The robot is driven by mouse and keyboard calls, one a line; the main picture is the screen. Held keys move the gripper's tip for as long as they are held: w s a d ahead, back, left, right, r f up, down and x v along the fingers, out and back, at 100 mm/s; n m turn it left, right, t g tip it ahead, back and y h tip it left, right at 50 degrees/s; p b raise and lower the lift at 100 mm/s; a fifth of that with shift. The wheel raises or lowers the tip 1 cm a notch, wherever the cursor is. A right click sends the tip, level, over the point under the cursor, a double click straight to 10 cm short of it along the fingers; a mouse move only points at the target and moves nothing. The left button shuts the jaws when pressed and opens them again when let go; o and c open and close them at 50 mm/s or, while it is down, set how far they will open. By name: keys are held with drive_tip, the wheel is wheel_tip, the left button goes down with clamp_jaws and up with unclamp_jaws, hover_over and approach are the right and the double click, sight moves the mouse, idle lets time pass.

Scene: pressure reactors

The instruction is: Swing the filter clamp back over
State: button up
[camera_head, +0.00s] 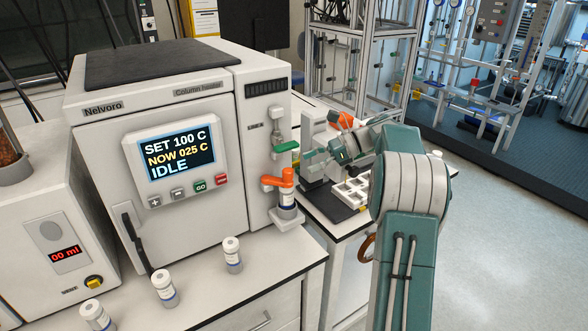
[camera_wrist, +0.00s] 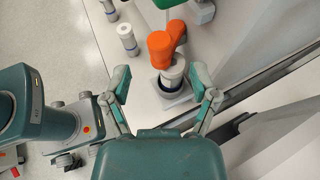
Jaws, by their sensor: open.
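The orange filter clamp (camera_head: 280,181) is on the front right of the white column heater, at the small bracket holding a white labelled cylinder (camera_head: 287,199). In the wrist view the clamp (camera_wrist: 165,43) shows as an orange arm with rounded ends, by the top of the white cylinder (camera_wrist: 172,77). I cannot tell whether the clamp lies fully over the cylinder. My gripper (camera_head: 318,160) is open and empty, to the right of the clamp in the head view. In the wrist view its fingertips (camera_wrist: 160,79) are apart, on either side of the cylinder in the picture.
A green lever (camera_head: 286,147) sits just above the clamp. White capped vials (camera_head: 232,254) stand on the bench in front of the heater (camera_head: 160,150). A white compartment tray (camera_head: 352,192) lies on a bench behind my gripper.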

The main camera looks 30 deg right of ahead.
drive_tip(key=v, duration=0.5)
drive_tip(key=shift+s+d+r, duration=0.1)
drive_tip(key=shift+d, duration=0.25)
drive_tip(key=shift+a, duration=0.1)
drive_tip(key=c, duration=0.7)
drive_tip(key=shift+s+a+m+t, duration=0.15)
drive_tip(key=shift+s+m+t, duration=0.15)
drive_tip(key=shift+m, duration=0.3)
clamp_jaws()
drive_tip(key=s+a+f+m+t+h, duration=0.25)
drive_tip(key=s+a+m+t, duration=0.2)
drive_tip(key=m, duration=0.75)
drive_tip(key=s+a+f+m+t+h, duration=0.1)
drive_tip(key=s+a+f+m+t, duration=0.4)
drive_tip(key=m, duration=0.8)
drive_tip(key=w+a+r, duration=0.1)
drive_tip(key=w+r, duration=0.1)
drive_tip(key=w, duration=0.8)
drive_tip(key=shift+a+t, duration=0.3)
drive_tip(key=shift+t, duration=0.05)
